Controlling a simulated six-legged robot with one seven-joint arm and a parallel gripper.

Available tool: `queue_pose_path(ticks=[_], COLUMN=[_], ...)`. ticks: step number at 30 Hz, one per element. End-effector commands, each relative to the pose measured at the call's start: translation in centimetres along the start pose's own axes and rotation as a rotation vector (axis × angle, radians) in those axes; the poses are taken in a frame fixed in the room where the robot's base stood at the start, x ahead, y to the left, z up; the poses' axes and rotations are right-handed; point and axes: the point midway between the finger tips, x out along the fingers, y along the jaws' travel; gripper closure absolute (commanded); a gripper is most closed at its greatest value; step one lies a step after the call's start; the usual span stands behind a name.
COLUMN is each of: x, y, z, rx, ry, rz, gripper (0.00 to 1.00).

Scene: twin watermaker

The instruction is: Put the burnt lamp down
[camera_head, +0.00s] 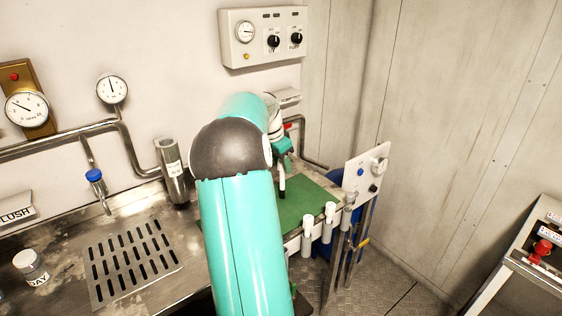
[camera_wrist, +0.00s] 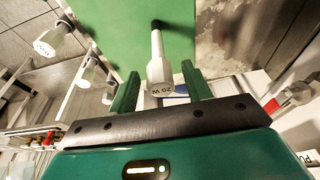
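The lamp (camera_wrist: 159,72) has a white cap marked 20 W, a thin white stem and a dark far end. It is upright above or on the green mat (camera_head: 297,205), stem down; I cannot tell whether its dark end touches the mat. My gripper (camera_wrist: 160,70) is over the mat, pointing down. Its two green fingers stand on either side of the lamp's cap, with a narrow gap showing on each side. In the head view the lamp (camera_head: 282,182) shows just below my gripper (camera_head: 283,152). My arm hides part of the counter.
White-capped lamps or holders (camera_head: 307,228) line the mat's right edge. A panel with knobs (camera_head: 366,170) stands beyond them. A metal cylinder (camera_head: 173,170), a drain grate (camera_head: 133,260) and a jar (camera_head: 30,265) are to the left. Bare mat surrounds the lamp's lower end.

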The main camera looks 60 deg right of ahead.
Motion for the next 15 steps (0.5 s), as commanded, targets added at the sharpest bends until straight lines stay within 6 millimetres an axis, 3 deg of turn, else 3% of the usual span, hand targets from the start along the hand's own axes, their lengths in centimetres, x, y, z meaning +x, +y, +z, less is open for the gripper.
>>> queue_pose_path(ticks=[9, 15], x=[-0.3, -2.8], y=[0.0, -0.1], z=[-0.1, -0.1], rx=[0.0, 0.0], ry=[0.001, 0.003], rz=[-0.001, -0.004], gripper=[0.51, 0.51])
